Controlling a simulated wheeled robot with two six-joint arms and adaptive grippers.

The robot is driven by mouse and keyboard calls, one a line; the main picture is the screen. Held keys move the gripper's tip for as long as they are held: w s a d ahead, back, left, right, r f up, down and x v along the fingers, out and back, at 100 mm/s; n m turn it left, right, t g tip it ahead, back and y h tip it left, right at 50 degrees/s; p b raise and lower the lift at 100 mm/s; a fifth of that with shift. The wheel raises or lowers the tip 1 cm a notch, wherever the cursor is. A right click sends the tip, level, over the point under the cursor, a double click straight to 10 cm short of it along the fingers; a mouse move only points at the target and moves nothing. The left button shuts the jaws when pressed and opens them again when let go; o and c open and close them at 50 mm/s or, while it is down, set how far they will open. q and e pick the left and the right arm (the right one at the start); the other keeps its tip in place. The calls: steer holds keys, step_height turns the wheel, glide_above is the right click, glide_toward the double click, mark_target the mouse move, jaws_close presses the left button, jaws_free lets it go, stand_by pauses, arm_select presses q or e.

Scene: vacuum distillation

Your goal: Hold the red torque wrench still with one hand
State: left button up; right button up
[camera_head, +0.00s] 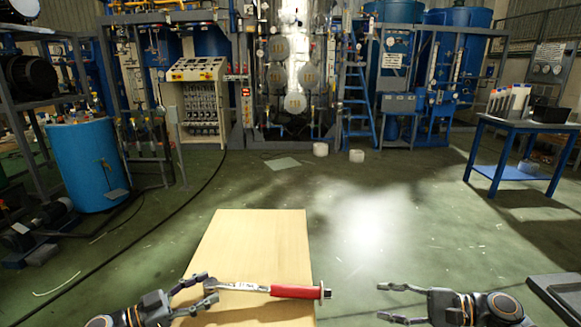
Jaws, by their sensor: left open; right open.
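The red torque wrench (296,291) has a red handle to the right and a silver shaft and head to the left. It lies roughly level over the near part of the wooden table (256,238); I cannot tell whether it touches the top. My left gripper (212,288) is open at the wrench's silver left end, with its fingers on either side of that end in the picture. Contact is not clear. My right gripper (382,301) is open and empty, to the right of the wrench's handle end and apart from it, beyond the table's right edge.
A blue table (522,124) with bottles stands at the right. A blue drum (88,165) stands at the left. A dark tray-like surface (556,296) is at the lower right. Distillation equipment (290,75) lines the back. The green floor between is mostly clear.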

arm_select(q)
steer(key=v, duration=1.2)
